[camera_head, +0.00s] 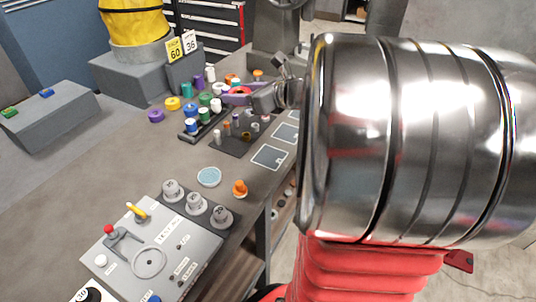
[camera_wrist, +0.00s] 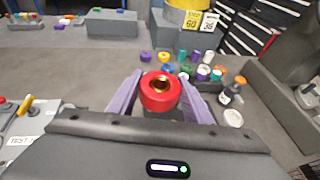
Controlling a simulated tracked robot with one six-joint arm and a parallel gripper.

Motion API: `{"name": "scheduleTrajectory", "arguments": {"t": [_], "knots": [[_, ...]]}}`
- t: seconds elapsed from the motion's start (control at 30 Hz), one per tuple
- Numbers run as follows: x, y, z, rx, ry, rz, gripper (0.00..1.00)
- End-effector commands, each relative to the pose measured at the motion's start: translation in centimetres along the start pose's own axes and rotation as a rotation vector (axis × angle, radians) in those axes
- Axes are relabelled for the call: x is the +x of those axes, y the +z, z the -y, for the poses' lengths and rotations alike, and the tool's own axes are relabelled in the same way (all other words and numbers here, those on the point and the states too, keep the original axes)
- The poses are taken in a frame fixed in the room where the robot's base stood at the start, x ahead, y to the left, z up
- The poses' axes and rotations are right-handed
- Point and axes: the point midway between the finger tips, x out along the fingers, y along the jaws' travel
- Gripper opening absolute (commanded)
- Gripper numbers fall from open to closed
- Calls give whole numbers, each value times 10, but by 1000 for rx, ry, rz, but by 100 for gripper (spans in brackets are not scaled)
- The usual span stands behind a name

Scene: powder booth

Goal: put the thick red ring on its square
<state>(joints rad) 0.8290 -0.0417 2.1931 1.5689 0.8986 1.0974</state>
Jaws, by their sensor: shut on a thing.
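The thick red ring (camera_wrist: 160,92) sits between the two purple fingers of my gripper (camera_wrist: 159,97) in the wrist view, with a brass-coloured centre showing. In the head view my gripper (camera_head: 238,96) is shut on it above the bench, near the coloured parts. Only a sliver of the red ring (camera_head: 241,90) shows there. Outlined grey squares lie on the bench to the right of the dark peg board: a near one (camera_head: 270,156) and a farther one (camera_head: 286,132). Both look empty. I cannot tell which square belongs to the ring.
Several coloured spools and rings, including a yellow ring (camera_head: 172,103) and a purple ring (camera_head: 156,116), crowd the bench behind a dark rack (camera_head: 204,131). A dark board (camera_head: 240,140) holds small pegs. A test box (camera_head: 150,250) stands in front. The bench's left middle is clear.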

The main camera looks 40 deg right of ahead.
Motion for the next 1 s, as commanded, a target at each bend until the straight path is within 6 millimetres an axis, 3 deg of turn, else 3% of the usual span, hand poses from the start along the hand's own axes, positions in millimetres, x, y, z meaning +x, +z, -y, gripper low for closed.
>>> {"name": "scheduleTrajectory", "arguments": {"t": [0.37,0.53,1.0], "knots": [[-4,-1,6,4,-13,1,16],[-4,-14,13,8,-14,-4,16],[-12,-115,56,8,-10,-6,16]]}}
